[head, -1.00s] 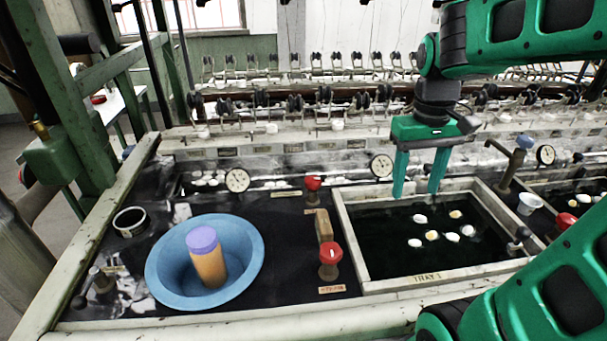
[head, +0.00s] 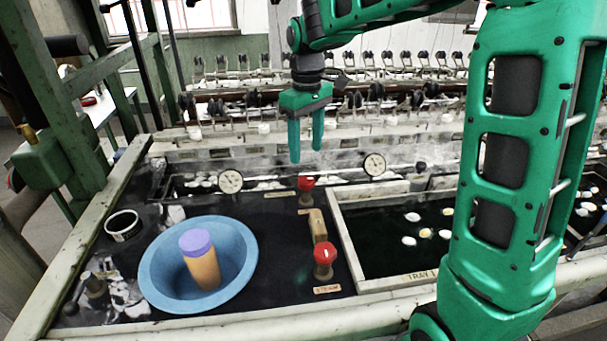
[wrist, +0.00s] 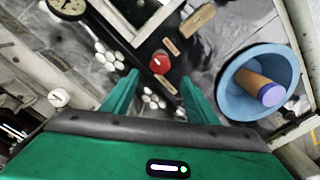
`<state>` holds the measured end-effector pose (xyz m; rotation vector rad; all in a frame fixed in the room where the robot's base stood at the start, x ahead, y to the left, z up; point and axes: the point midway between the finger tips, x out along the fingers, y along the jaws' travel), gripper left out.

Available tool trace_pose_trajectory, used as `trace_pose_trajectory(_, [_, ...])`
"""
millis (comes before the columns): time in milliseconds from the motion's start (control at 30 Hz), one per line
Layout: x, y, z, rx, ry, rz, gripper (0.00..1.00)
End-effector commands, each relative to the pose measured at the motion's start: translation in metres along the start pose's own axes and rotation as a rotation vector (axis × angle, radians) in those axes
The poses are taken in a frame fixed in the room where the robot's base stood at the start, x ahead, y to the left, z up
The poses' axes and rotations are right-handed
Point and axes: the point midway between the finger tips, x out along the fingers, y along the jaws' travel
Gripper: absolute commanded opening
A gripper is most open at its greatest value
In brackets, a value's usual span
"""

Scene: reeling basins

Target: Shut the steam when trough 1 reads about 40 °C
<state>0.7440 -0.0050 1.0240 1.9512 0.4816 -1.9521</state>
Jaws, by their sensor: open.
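My gripper (head: 306,155) is open and empty, fingers down, in the air over the back of the bench. In the head view a red valve knob (head: 306,183) shows just below the fingertips, apart from them. In the wrist view a red knob (wrist: 159,64) appears between the fingers. A second red knob (head: 324,252) stands nearer the front, behind a label (head: 327,289) that seems to read STEAM. The trough marked TRAY 1 (head: 345,245) holds dark water and white cocoons, partly hidden by my arm. Dial gauges (head: 374,164) and (head: 230,181) stand behind; their readings are too small to tell.
A blue basin (head: 155,262) holding an orange jar with a purple lid (head: 200,262) sits left of the front knob. A wooden block (head: 318,224) stands between the knobs. Reeling spindles line the back.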

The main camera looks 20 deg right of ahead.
Motion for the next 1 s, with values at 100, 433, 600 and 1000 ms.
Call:
trace_pose_trajectory(100, [0.023,0.0,0.001,0.001,-0.005,-0.002,0.53])
trace_pose_trajectory(433, [0.072,0.0,0.001,0.001,-0.003,-0.001,0.53])
trace_pose_trajectory(600, [0.083,0.0,0.001,0.001,-0.002,-0.001,0.53])
trace_pose_trajectory(1000, [0.085,0.0,0.001,0.001,-0.001,0.0,0.32])
